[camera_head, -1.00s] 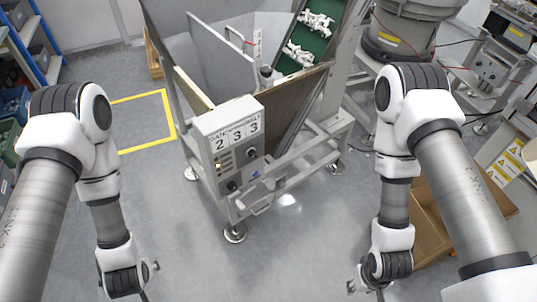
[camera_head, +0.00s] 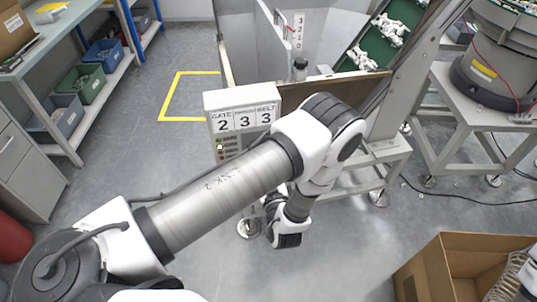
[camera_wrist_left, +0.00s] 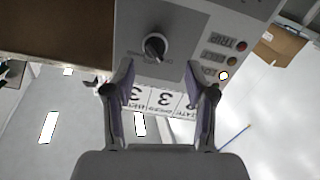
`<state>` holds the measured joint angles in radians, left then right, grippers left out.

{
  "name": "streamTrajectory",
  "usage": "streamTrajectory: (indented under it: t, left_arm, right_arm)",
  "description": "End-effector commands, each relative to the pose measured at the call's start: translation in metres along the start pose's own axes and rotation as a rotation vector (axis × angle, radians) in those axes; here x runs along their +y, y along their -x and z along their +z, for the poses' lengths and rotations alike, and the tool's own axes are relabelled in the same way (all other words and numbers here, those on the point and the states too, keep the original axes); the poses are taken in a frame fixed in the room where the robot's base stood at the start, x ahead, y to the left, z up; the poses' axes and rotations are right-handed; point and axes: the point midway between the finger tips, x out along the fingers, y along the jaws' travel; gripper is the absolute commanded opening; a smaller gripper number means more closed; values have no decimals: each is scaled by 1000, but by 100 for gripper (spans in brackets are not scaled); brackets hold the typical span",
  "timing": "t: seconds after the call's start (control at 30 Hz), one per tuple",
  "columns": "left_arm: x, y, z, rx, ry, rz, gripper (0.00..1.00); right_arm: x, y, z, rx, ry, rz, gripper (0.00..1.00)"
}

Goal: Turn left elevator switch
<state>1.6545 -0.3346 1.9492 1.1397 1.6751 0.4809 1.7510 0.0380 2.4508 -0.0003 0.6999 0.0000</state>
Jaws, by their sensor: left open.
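The grey control box (camera_head: 241,99) shows number cards reading 2, 3, 3 in the head view. My left arm crosses in front of its lower part and hides the switches there. In the left wrist view the panel (camera_wrist_left: 188,22) appears upside down. A black rotary switch (camera_wrist_left: 155,46) sits on a grey plate, its label too small to read. My left gripper (camera_wrist_left: 160,70) is open and empty. Its two fingertips point at the panel, one on each side below the switch in the picture, and I see no contact with the switch. My right gripper is out of view.
Indicator lamps (camera_wrist_left: 232,61) sit beside the switch. The hopper (camera_head: 248,45) and green conveyor (camera_head: 372,48) with white parts stand behind the box. A cardboard box (camera_head: 440,262) is at lower right, shelves (camera_head: 95,75) at left. Floor between shelves and machine is clear.

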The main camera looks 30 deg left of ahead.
Motion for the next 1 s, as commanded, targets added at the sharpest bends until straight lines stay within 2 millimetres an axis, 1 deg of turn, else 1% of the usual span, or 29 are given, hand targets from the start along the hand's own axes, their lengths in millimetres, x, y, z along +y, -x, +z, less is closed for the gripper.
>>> streamTrajectory:
  t: [0.03, 0.1, 0.23, 0.33, 0.53, 0.57, 0.6, 0.67, 0.7, 0.73, 1.0]
  left_arm:
    - [-1, -11, -1, 1, 2, -5, 56]
    - [-1, -25, -2, 1, 3, -4, 56]
    - [0, -45, -1, -1, 1, -2, 56]
    - [0, -52, 0, -1, 0, -1, 56]
    - [0, -53, 0, -2, -1, 1, 56]
    - [0, -53, 0, -2, -1, 1, 52]
    - [0, -53, 0, -2, -1, 1, 38]
    - [0, -53, 0, -2, -1, 1, 17]
    - [0, -53, 0, -2, -1, 1, 2]
    - [0, -53, 0, -2, -1, 1, 0]
    - [0, -53, 0, -1, -8, 1, 0]
  right_arm:
    - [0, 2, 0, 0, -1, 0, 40]
    - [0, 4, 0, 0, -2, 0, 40]
    - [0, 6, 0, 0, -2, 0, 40]
    - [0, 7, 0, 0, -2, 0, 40]
    - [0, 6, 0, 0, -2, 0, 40]
    - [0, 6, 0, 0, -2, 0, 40]
    - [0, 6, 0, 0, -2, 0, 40]
    - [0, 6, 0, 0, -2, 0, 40]
    - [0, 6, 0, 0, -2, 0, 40]
    - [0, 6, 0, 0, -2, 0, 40]
    - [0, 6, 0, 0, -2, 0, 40]
